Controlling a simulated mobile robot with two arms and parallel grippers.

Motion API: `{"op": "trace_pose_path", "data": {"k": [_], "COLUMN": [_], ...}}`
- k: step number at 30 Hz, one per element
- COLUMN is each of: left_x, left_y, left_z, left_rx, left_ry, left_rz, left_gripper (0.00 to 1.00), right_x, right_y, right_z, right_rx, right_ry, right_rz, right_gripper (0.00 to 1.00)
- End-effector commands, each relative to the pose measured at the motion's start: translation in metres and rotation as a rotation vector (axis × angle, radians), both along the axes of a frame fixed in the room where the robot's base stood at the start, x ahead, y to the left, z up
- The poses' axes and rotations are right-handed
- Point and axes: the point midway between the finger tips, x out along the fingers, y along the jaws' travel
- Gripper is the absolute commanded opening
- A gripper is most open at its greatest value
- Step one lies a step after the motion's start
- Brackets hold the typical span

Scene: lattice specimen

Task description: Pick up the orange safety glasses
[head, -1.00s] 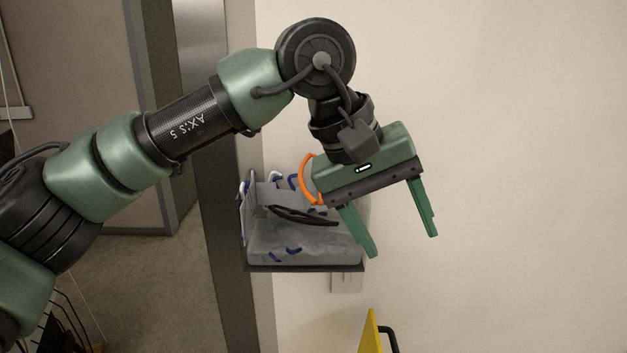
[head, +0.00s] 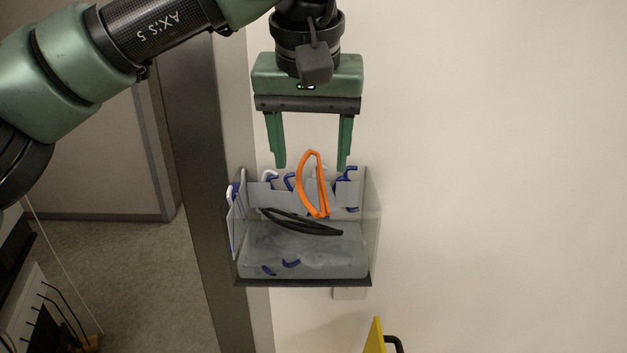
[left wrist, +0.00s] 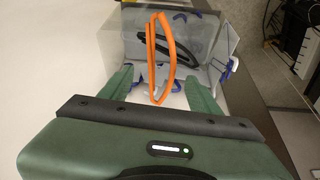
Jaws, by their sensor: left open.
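The orange safety glasses (head: 304,186) stand upright in a clear-walled bin (head: 372,240) on the wall, their top poking up toward my left gripper. They also show in the left wrist view (left wrist: 168,42), between the two fingers. My left gripper (head: 309,165) points down above the bin, open and empty, its green fingertips on either side of the glasses' top in the head view. Whether the fingertips touch the glasses cannot be told. My right gripper is not in view.
Black-framed glasses (head: 300,222) and several blue-tipped clear glasses share the bin. A door frame (head: 205,200) runs along the bin's left. A yellow object (head: 374,337) with a black handle is below right. The wall at right is bare.

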Motion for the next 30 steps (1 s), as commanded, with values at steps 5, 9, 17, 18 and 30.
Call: {"op": "trace_pose_path", "data": {"k": [5,9,17,18,30], "left_x": [0.009,0.020,0.032,0.032,0.032], "left_y": [0.000,-0.001,-0.002,-0.002,-0.002], "left_z": [-0.016,-0.031,-0.059,-0.060,-0.061], "left_rx": [0.000,0.000,-0.003,-0.003,-0.003], "left_ry": [0.002,0.004,0.001,0.000,0.000], "left_rz": [0.000,0.000,-0.001,-0.001,-0.001], "left_gripper": [0.63,0.63,0.63,0.63,0.01], "right_x": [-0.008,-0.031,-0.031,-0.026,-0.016], "right_y": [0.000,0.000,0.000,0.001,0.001], "right_z": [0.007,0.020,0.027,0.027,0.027], "right_rx": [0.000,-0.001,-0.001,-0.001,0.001], "right_ry": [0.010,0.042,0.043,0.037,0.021], "right_rz": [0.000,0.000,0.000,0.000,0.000], "right_gripper": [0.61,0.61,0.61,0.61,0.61]}}
